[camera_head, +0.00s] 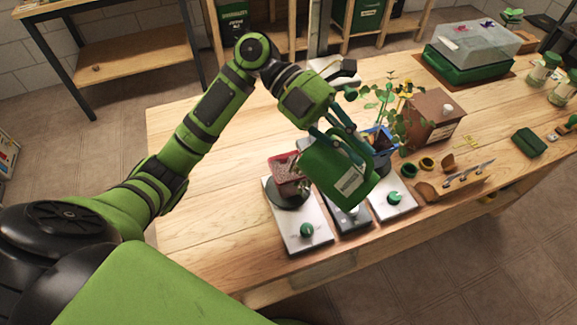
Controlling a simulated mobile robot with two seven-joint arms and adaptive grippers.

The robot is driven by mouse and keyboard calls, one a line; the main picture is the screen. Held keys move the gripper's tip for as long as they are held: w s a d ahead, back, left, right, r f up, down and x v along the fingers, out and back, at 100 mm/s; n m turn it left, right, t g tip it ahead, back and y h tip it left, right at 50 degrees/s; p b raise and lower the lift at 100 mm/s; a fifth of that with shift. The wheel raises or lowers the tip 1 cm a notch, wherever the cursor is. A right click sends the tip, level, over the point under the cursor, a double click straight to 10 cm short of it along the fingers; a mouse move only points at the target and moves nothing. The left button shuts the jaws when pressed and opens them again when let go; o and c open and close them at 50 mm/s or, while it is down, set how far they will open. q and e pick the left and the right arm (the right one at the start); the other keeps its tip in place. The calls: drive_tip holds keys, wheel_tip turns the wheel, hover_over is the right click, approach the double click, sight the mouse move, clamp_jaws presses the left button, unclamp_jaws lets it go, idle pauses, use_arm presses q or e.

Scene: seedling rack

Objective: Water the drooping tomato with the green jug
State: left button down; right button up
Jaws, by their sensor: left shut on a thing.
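My left gripper (343,133) is shut on the green jug (334,172), which has a pale label. The jug is tilted and held above the scales near the table's front. Leafy plants (385,97) stand just behind and to the right of the jug, some with yellowish leaves and hanging stems. I cannot tell for sure which is the drooping tomato. A blue pot (386,134) is partly hidden by the jug and gripper. A red pot (284,168) stands left of the jug, on a scale's dark round plate. No water stream is visible. My right gripper is out of view.
Silver scales with green knobs (306,231) line the front edge. A brown box (434,112), small pots (409,171), a tool holder (457,182) and a green cloth-like item (529,143) lie right. A lidded green tray (468,62) stands at back right. The table's left is clear.

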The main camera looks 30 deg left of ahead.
use_arm(q)
drive_tip(key=shift+w+a+r+h+b, duration=0.1)
drive_tip(key=shift+a+r+h+b, duration=0.15)
drive_tip(key=shift+a+b, duration=0.25)
drive_tip(key=shift+w+a+r+h+b, duration=0.15)
drive_tip(key=shift+a+h+b, duration=0.1)
drive_tip(key=shift+a+b, duration=0.25)
drive_tip(key=shift+d, duration=0.1)
drive_tip(key=shift+d+r, duration=0.1)
drive_tip(key=shift+d, duration=0.1)
drive_tip(key=shift+r+b, duration=0.1)
drive_tip(key=shift+b, duration=0.2)
drive_tip(key=shift+w+a+r+h+b, duration=0.1)
drive_tip(key=shift+a+r+h+b, duration=0.05)
drive_tip(key=shift+a+h+b, duration=0.3)
drive_tip(key=shift+r+g+h+b, duration=0.15)
drive_tip(key=shift+g+h+b, duration=0.15)
drive_tip(key=shift+b, duration=0.3)
